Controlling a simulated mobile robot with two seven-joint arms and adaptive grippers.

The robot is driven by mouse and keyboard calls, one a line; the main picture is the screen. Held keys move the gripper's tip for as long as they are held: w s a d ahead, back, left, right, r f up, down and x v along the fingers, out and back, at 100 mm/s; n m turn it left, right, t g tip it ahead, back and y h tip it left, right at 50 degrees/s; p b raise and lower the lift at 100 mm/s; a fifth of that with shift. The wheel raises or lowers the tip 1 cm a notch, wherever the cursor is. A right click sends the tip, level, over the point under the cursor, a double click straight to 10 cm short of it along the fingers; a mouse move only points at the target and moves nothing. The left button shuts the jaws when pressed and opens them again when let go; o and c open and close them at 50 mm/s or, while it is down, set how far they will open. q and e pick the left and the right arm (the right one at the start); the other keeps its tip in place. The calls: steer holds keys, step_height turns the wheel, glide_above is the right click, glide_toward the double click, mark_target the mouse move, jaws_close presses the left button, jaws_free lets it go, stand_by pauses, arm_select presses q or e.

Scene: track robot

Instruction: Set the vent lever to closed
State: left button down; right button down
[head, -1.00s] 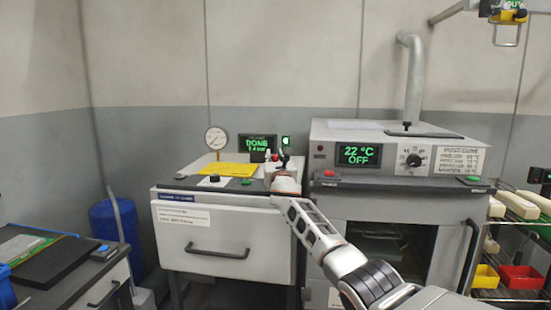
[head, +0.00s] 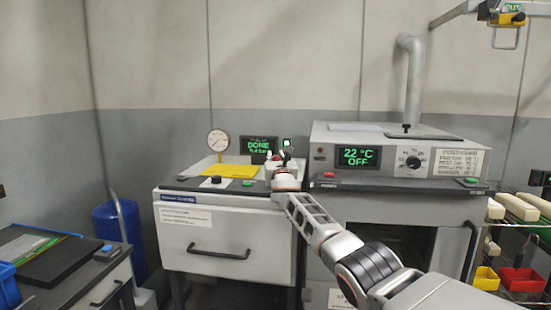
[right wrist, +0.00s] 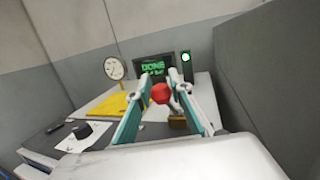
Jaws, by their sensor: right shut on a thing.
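The vent lever's red ball knob (right wrist: 161,94) shows between my right gripper's teal-edged fingers (right wrist: 161,86) in the right wrist view. The fingers are closed in on it, one on each side. In the head view my right gripper (head: 284,168) is at the back right corner of the grey press cabinet (head: 225,238), and it mostly hides the lever. The lever's lower part and its position marks cannot be made out. My left gripper is not in view.
Behind the lever stand a display reading DONE (head: 259,145), a green lamp (head: 286,142) and a round gauge (head: 218,140). A yellow sheet (head: 232,171) and a black knob (head: 215,180) are to the left. The oven (head: 330,165) rises close on the right.

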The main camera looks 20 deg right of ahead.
steer(key=shift+d+f, duration=0.3)
steer(key=shift+f, duration=0.1)
stand_by(0.3)
steer(key=c, duration=1.8)
jaws_free()
steer(key=shift+d, duration=0.2)
steer(key=shift+a+r, duration=0.2)
steer(key=shift+a, duration=0.2)
steer(key=shift+s+a+f, duration=0.1)
steer(key=shift+s+a, duration=0.25)
steer(key=shift+s, duration=0.15)
steer(key=shift+s+d, duration=0.1)
steer(key=shift+s, duration=0.85)
steer(key=shift+v, duration=4.55)
steer(key=shift+d+f, duration=0.1)
steer(key=shift+f, duration=0.05)
